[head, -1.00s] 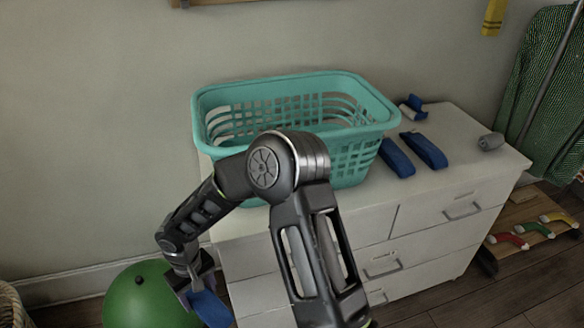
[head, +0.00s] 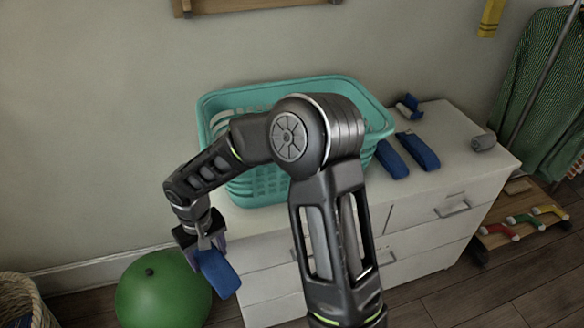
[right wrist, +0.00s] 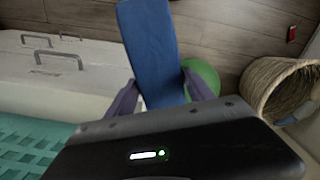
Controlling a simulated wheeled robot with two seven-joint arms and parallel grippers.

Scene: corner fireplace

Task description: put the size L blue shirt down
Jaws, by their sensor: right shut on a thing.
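My right gripper (head: 208,241) is shut on a folded blue shirt (head: 219,274), held in the air left of the dresser's front corner and beside the green ball. In the right wrist view the blue shirt (right wrist: 150,50) sticks out from between the two fingers (right wrist: 160,98). No size label can be read on it. Two other folded blue garments (head: 391,160) (head: 419,151) lie side by side on the dresser top, right of the basket. My left gripper is not in view.
A teal laundry basket (head: 262,187) stands on the white dresser (head: 460,170), partly behind my arm. A smaller blue item (head: 409,106) and a grey roll (head: 483,142) lie on the dresser top. A green ball (head: 160,292) and a wicker basket (head: 22,300) are on the floor at left.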

